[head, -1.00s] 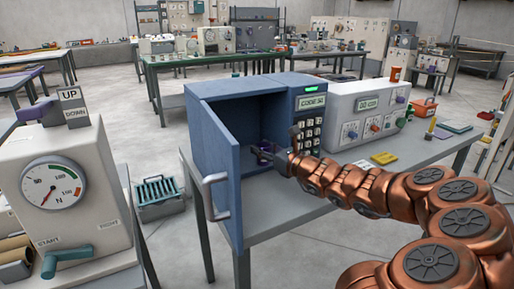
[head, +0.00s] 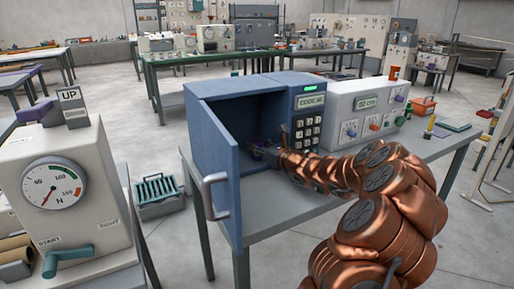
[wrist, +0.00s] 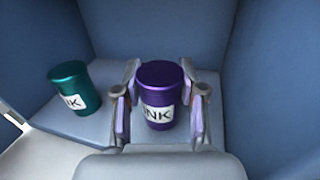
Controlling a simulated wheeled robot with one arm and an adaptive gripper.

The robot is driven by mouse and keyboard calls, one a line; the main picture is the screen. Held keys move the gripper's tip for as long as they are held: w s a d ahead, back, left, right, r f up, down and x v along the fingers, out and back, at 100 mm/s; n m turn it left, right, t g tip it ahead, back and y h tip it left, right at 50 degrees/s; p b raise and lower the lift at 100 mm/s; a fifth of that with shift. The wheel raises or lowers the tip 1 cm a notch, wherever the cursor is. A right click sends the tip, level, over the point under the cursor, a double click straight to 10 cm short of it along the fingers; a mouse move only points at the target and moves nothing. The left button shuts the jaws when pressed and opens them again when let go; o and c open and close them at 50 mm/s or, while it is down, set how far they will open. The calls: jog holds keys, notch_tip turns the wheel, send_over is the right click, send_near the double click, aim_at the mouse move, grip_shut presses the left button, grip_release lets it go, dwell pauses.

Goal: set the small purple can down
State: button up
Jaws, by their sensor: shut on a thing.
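The small purple can (wrist: 160,92), with a white label reading INK, stands upright between the fingers of my gripper (wrist: 160,105) in the wrist view. My gripper is shut on it, one finger at each side. In the head view my gripper (head: 268,152) reaches through the open front of the blue safe (head: 238,84), and the can (head: 258,143) is a small dark purple patch there. The can is inside the safe, over its floor. I cannot tell whether its base touches that floor.
A teal can (wrist: 75,88) stands inside, left of the purple can. Blue walls close in behind and to the right. The safe's door (head: 215,165) hangs open on the left. A white control box (head: 360,110) stands right of the safe on the table (head: 300,205).

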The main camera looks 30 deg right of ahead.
jog(key=shift+f, duration=0.4)
jog(key=shift+f, duration=0.1)
jog(key=o, duration=1.2)
jog(key=shift+c, duration=0.2)
jog(key=s, duration=0.3)
jog(key=s+d, duration=0.1)
jog(key=s, duration=0.3)
jog(key=s+d, duration=0.1)
jog(key=s, duration=0.3)
jog(key=shift+s, duration=0.15)
jog(key=shift+s+d, duration=0.1)
jog(key=shift+s, duration=0.2)
